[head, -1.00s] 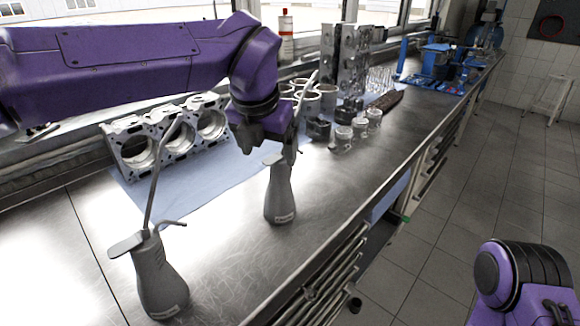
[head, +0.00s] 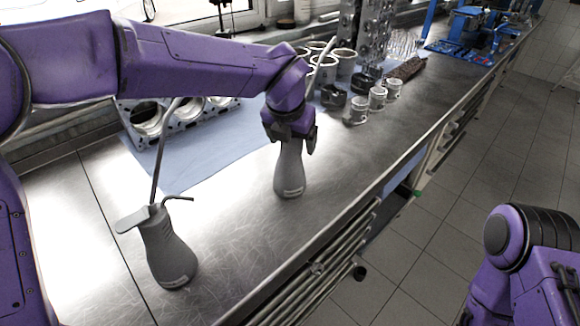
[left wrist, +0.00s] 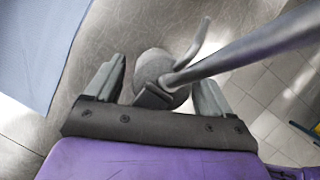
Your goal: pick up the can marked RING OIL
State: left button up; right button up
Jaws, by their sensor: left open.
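Two grey, long-spouted oil cans stand upright on the steel bench. The nearer can (head: 168,255) is at the lower left in the head view, clear of my grippers. The farther can (head: 289,175) is under my left gripper (head: 290,143). The labels on both are too small to read. In the left wrist view, my open left gripper (left wrist: 158,82) has its fingers either side of the farther can (left wrist: 157,66), with its spout slanting up to the right. The gripper hides the can's upper part in the head view. My right gripper is out of view.
A blue mat (head: 205,150) with an engine block (head: 185,118) lies behind the cans. Cylinder liners (head: 345,62) and pistons (head: 378,98) stand beyond the left gripper. The bench's front edge with drawers runs along the right. Bare bench lies between the cans.

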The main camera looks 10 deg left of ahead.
pick_arm(q)
grip_shut()
jog(key=shift+r, duration=0.1)
jog(key=shift+r, duration=0.15)
